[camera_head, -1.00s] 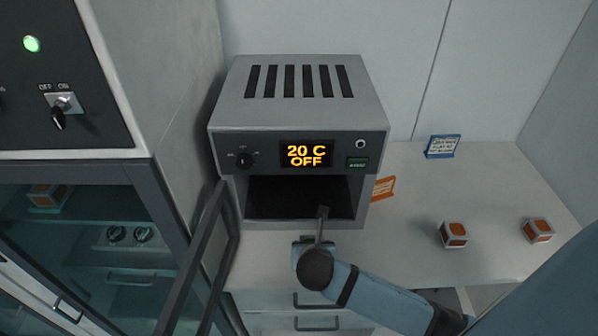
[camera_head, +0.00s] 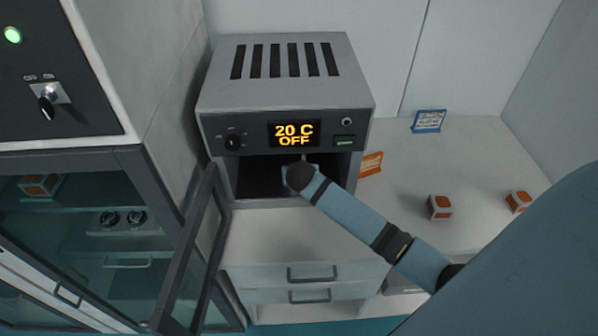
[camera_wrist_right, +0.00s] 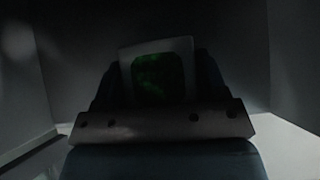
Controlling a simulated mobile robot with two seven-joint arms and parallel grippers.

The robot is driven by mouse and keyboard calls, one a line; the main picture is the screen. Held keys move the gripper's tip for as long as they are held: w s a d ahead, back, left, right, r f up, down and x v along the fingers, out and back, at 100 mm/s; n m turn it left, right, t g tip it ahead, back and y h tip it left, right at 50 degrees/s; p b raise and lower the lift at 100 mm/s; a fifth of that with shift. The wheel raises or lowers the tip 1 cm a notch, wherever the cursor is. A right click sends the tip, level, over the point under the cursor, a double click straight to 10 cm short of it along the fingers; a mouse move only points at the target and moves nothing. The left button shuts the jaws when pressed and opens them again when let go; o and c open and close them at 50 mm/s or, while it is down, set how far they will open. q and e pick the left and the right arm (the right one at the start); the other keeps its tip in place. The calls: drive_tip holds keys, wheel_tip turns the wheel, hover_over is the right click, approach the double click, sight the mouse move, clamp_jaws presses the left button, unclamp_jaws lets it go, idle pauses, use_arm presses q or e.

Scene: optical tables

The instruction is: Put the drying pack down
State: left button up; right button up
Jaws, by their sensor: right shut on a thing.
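The drying pack (camera_wrist_right: 158,72), a pale block with a dark green square face, shows dimly in the right wrist view between the fingers of my right gripper (camera_wrist_right: 158,82), which is shut on it. Dark walls surround them there. In the head view my right arm reaches into the open mouth of the grey oven (camera_head: 285,85), and the gripper and pack are hidden by the arm and the dark chamber. Whether the pack touches the chamber floor cannot be told. The oven display (camera_head: 294,133) reads 20 C OFF. My left gripper is not in view.
The oven's glass door (camera_head: 190,262) stands open at the left. Two orange-faced blocks (camera_head: 439,207) (camera_head: 518,201), an orange card (camera_head: 370,164) and a blue card (camera_head: 428,121) are on the bench to the right. A glass-fronted cabinet (camera_head: 150,165) stands left.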

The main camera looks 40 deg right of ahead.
drive_tip(key=shift+w+d+f, duration=0.15)
drive_tip(key=shift+w+f, duration=0.2)
drive_tip(key=shift+s, duration=0.1)
drive_tip(key=shift+f, duration=0.1)
drive_tip(key=o, duration=1.1)
drive_tip(key=shift+r, duration=0.25)
drive_tip(key=s+a, duration=0.2)
drive_tip(key=s, duration=0.1)
drive_tip(key=s+a+b, duration=0.1)
drive_tip(key=s+a, duration=0.1)
drive_tip(key=s, duration=0.2)
drive_tip(key=s+a, duration=0.2)
drive_tip(key=s, duration=0.2)
drive_tip(key=shift+a+r, duration=0.3)
drive_tip(key=shift+a, duration=0.1)
